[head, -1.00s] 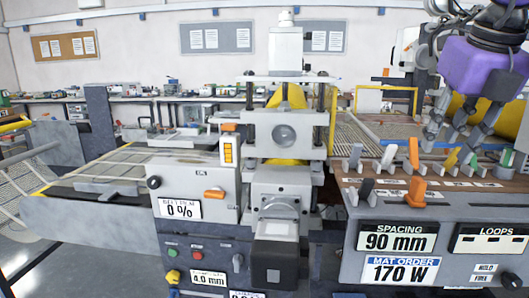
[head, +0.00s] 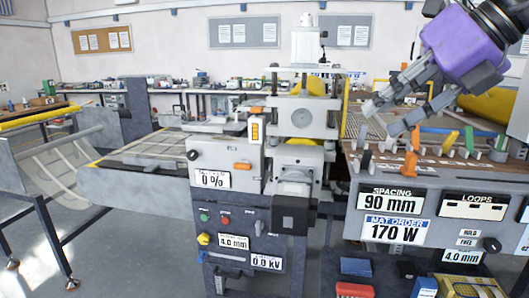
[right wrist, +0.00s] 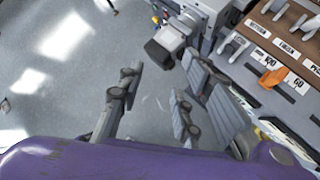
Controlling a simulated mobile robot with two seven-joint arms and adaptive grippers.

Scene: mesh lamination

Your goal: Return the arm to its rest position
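My right gripper (head: 383,117) has a purple body and grey fingers. In the head view it hangs at the upper right, in front of the right-hand control panel (head: 430,178) and its levers, with its fingers pointing left and down. In the right wrist view the gripper (right wrist: 157,85) shows its fingers spread apart with only floor and machine parts beyond them. It is open and empty. An orange lever (head: 411,160) stands on the panel below the gripper; it also shows in the wrist view (right wrist: 273,80). My left gripper is not in view.
The laminating machine (head: 300,115) stands in the middle, with a belt table (head: 135,180) to its left. A yellow-railed frame (head: 40,117) is at the far left. Coloured boxes (head: 355,268) lie below the panel. The grey floor (head: 130,255) is clear at the lower left.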

